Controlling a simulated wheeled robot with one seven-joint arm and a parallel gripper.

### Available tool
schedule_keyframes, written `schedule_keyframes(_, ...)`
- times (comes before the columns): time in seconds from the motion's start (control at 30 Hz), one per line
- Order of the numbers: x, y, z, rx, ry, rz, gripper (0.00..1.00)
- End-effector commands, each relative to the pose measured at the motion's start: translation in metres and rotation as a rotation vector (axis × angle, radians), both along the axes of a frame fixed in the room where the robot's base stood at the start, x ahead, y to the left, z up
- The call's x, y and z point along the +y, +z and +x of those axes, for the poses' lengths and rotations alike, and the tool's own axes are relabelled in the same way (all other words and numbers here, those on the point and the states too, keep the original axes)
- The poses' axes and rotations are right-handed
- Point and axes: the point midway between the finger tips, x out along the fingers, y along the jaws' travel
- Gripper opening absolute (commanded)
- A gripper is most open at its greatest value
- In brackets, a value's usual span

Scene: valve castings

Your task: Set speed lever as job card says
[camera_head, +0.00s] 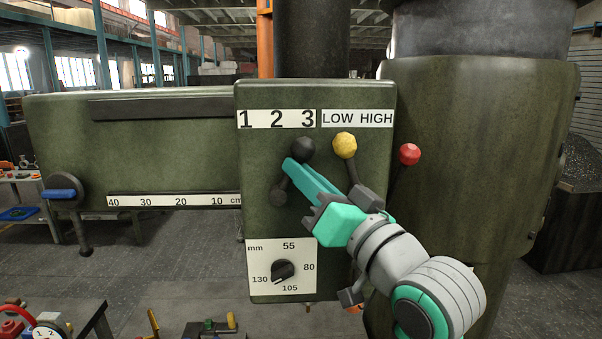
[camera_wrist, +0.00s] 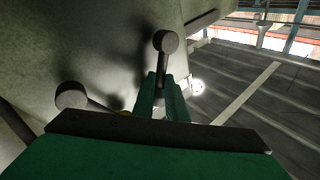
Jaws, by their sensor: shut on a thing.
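The speed lever (camera_head: 303,149) has a black ball knob and a short dark stem on the green machine head. It tilts up and to the right, with its knob just under the 3 on the 1 2 3 plate (camera_head: 276,119). My gripper (camera_head: 289,168) reaches in from the lower right, its green fingers shut on the stem just below the knob. In the wrist view the fingers (camera_wrist: 163,90) meet at a dark stem under a round knob (camera_wrist: 166,41). The fingers hide part of the stem. No job card can be made out.
A yellow-knobbed lever (camera_head: 345,143) stands under the LOW HIGH plate (camera_head: 357,118), close to my gripper. A red-knobbed lever (camera_head: 410,154) is further right. A dial (camera_head: 283,271) marked 55, 80, 105, 130 sits below. A blue-handled clamp (camera_head: 62,193) is far left.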

Motion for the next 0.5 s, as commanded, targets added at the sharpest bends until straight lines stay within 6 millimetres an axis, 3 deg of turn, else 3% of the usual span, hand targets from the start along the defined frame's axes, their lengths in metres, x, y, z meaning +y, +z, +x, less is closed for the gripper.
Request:
schedule_keyframes(0.33, -0.0082, 0.0043, -0.0025, -0.012, -0.014, 0.012, 0.0)
schedule_keyframes(0.37, -0.0083, 0.0044, -0.0026, -0.012, -0.014, 0.012, 0.17)
schedule_keyframes(0.4, -0.0083, 0.0044, -0.0026, -0.012, -0.015, 0.012, 0.27)
schedule_keyframes(0.5, -0.0075, 0.0048, -0.0032, -0.013, -0.013, 0.011, 0.31)
